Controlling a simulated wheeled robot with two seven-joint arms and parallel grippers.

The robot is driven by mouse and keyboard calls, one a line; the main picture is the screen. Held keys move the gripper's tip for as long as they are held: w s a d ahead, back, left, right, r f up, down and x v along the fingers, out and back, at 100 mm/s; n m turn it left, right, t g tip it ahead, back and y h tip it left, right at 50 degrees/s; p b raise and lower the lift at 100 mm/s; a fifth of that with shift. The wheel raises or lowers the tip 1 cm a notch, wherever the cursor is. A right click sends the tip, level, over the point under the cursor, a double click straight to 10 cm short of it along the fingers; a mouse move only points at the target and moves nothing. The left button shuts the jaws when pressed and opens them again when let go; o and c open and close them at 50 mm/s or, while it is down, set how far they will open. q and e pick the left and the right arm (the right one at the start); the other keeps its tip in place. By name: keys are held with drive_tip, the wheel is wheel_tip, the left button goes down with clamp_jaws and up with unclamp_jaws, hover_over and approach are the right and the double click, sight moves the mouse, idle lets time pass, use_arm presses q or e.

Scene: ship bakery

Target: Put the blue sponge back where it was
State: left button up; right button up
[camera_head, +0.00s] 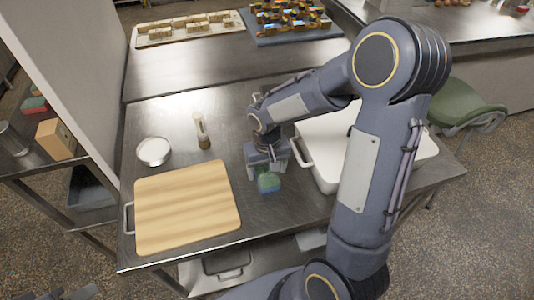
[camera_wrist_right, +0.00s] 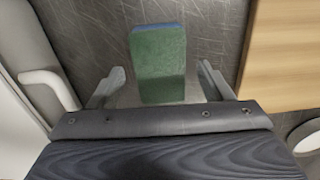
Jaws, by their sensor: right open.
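The sponge is green on its broad face with a blue layer along its edge. In the head view the sponge (camera_head: 268,182) is on the steel table between the cutting board and the white tray. My right gripper (camera_head: 268,165) is directly over it, pointing down. In the right wrist view the sponge (camera_wrist_right: 160,65) lies between the two spread fingers of the open right gripper (camera_wrist_right: 160,88), with a gap on each side. Only a dark grey part at the bottom left edge of the head view may belong to my left gripper (camera_head: 70,293).
A wooden cutting board (camera_head: 190,210) lies left of the sponge. A white tray (camera_head: 320,175) with handles stands close on the right. A white bowl (camera_head: 154,160) and a small shaker (camera_head: 202,140) stand behind the board.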

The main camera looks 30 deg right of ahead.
sight(267, 175)
wheel_tip(267, 175, up, 10)
drive_tip(key=s+a+r+t+y, duration=0.2)
drive_tip(key=s, duration=0.6)
drive_tip(key=s+a+r+n+t+y, duration=0.1)
drive_tip(key=s+a+r+t, duration=0.1)
drive_tip(key=s, duration=0.6)
drive_tip(key=shift+s+r+t+y, duration=0.25)
drive_tip(key=shift+s+t+y, duration=0.15)
drive_tip(key=shift+t, duration=0.4)
